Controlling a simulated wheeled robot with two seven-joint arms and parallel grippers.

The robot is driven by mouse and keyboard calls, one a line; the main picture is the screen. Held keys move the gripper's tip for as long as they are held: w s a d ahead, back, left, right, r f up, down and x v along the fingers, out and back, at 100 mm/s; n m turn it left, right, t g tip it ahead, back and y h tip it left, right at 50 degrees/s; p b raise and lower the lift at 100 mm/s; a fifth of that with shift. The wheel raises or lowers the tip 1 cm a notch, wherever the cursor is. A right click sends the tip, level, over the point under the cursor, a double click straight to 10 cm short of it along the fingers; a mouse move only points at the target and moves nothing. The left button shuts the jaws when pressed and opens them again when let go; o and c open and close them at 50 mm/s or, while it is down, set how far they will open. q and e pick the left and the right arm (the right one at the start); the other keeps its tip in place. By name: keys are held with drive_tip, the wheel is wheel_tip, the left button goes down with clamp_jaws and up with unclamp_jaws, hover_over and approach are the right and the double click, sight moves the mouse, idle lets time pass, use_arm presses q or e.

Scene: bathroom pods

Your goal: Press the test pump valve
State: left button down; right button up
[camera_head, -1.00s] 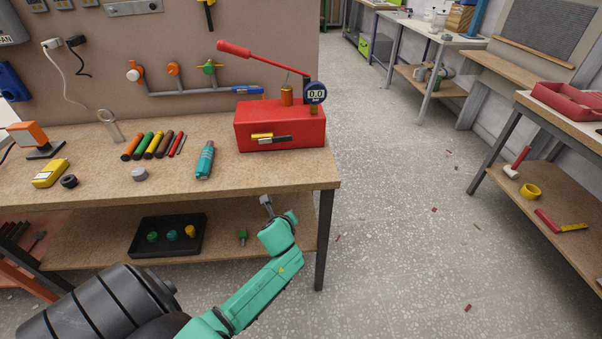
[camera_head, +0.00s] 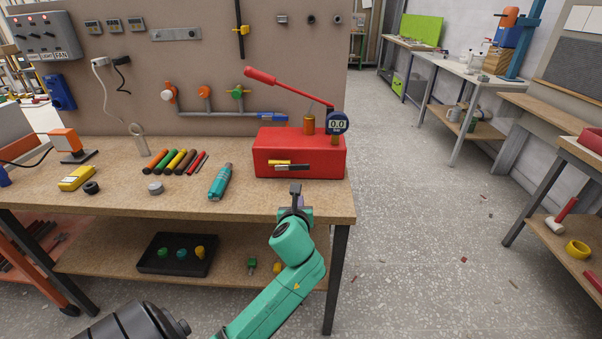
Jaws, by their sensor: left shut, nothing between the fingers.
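The test pump is a red box (camera_head: 300,153) on the right end of the workbench. It has a long red lever (camera_head: 262,76) slanting up to the left, a brass-coloured cylinder (camera_head: 309,124) and a round dark gauge (camera_head: 338,123) reading 0.0. A yellow and a black-and-silver piece lie along its front face; I cannot tell which part is the valve. My left gripper (camera_head: 296,188) is shut and empty, upright just in front of the pump near the bench's front edge, apart from the box as far as I can tell. My right gripper does not show.
The workbench (camera_head: 120,204) holds coloured rolls (camera_head: 176,161), a teal tool (camera_head: 220,181) and a grey puck (camera_head: 155,188) left of the pump. Pipes with valves (camera_head: 204,93) are on the pegboard behind. A black tray (camera_head: 150,265) sits on the lower shelf. Floor to the right is mostly clear.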

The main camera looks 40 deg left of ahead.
sight(292, 167)
use_arm(q)
drive_tip(key=shift+w+a+r, duration=0.1)
drive_tip(key=shift+w+a, duration=0.25)
drive_tip(key=shift+s+d+r, duration=0.25)
drive_tip(key=b+x, duration=0.1)
drive_tip(key=x, duration=0.8)
drive_tip(key=shift+w+a+f, duration=0.15)
drive_tip(key=shift+w+a, duration=0.05)
drive_tip(key=r+p, duration=0.2)
drive_tip(key=r, duration=0.1)
drive_tip(key=shift+w+a+r, duration=0.2)
drive_tip(key=shift+a+r, duration=0.05)
drive_tip(key=shift+s+r, duration=0.15)
drive_tip(key=shift+r, duration=0.1)
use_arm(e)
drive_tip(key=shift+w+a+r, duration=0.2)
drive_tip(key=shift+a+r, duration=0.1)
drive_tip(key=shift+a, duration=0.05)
use_arm(q)
drive_tip(key=shift+f, duration=0.1)
